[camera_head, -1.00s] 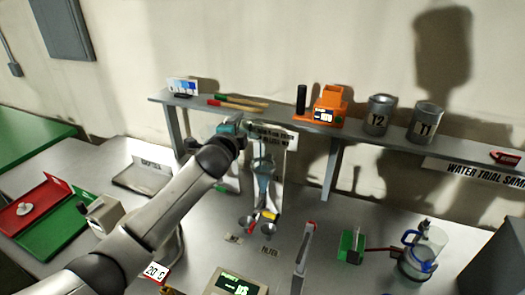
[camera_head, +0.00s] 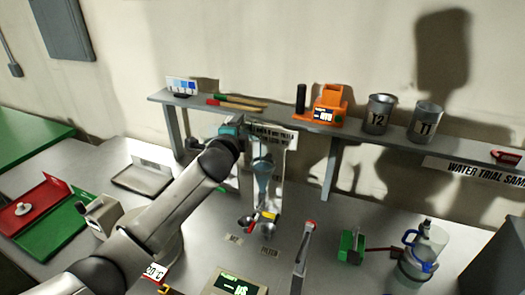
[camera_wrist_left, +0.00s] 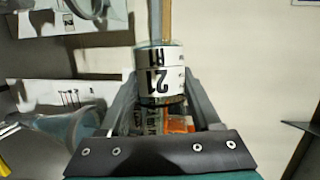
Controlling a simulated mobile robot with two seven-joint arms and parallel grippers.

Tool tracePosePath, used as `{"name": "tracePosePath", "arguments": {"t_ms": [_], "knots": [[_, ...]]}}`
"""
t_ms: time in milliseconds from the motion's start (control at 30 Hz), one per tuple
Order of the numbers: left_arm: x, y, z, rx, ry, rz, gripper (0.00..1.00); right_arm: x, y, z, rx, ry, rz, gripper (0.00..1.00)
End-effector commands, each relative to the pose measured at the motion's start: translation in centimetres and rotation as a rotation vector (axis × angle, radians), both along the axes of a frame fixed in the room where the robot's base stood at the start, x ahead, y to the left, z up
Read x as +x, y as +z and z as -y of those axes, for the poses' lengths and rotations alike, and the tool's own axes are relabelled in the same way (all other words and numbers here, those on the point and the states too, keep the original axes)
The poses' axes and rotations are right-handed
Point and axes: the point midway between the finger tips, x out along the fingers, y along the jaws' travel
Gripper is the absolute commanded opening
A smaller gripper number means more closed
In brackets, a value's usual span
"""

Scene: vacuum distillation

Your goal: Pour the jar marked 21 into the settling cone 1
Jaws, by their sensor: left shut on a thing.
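The jar marked 21 (camera_wrist_left: 160,78) is between the fingers of my left gripper (camera_wrist_left: 160,98) in the left wrist view, its label reading upside down. The gripper is shut on it. In the head view my left gripper (camera_head: 232,128) is near the shelf, just above and left of the settling cone, and the jar is hidden or too small to make out. The pale blue settling cone (camera_head: 262,172) stands against a white backboard. A cone with a bluish body (camera_wrist_left: 62,124) also shows at lower left in the left wrist view, beside the jar. My right gripper is in neither view.
A shelf (camera_head: 335,132) behind carries an orange meter (camera_head: 329,106) and tins marked 12 (camera_head: 378,114) and 11 (camera_head: 425,122). Spoons (camera_head: 266,227) lie below the cone. A jug (camera_head: 425,250) stands at the right. A display (camera_head: 236,283) sits in front.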

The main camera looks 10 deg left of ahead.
Motion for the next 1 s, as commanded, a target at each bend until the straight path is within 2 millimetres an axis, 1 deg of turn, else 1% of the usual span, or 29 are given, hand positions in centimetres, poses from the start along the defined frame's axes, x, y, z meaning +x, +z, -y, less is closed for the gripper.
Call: {"name": "tracePosePath", "arguments": {"t_ms": [1000], "knots": [[-0.07, -0.23, 0.25, 0.081, -0.001, 0.032, 0.0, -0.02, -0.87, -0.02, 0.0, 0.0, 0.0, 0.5]]}}
